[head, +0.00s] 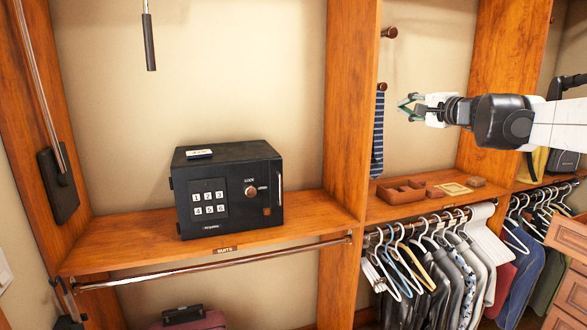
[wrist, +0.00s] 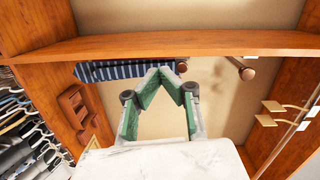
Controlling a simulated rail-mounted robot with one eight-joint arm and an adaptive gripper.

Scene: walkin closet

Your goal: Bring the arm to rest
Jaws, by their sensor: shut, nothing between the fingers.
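My gripper (head: 404,106) is at the upper right in the head view, held out to the left in front of the closet's back wall. Its green-padded fingers also show in the wrist view (wrist: 172,72), where their tips come together with nothing between them. My arm reaches in from the right edge of the head view. The gripper is above the shelf with the wooden tray (head: 401,191) and looks clear of it. A striped tie (head: 377,135) hangs to the left of the gripper; in the wrist view it appears behind the fingertips (wrist: 115,71).
A black safe (head: 227,189) stands on the left shelf (head: 130,240). Wooden pegs (head: 389,33) stick out above the tie. Clothes on hangers (head: 440,270) fill the space below the right shelf. Upright wooden panels (head: 350,100) divide the closet.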

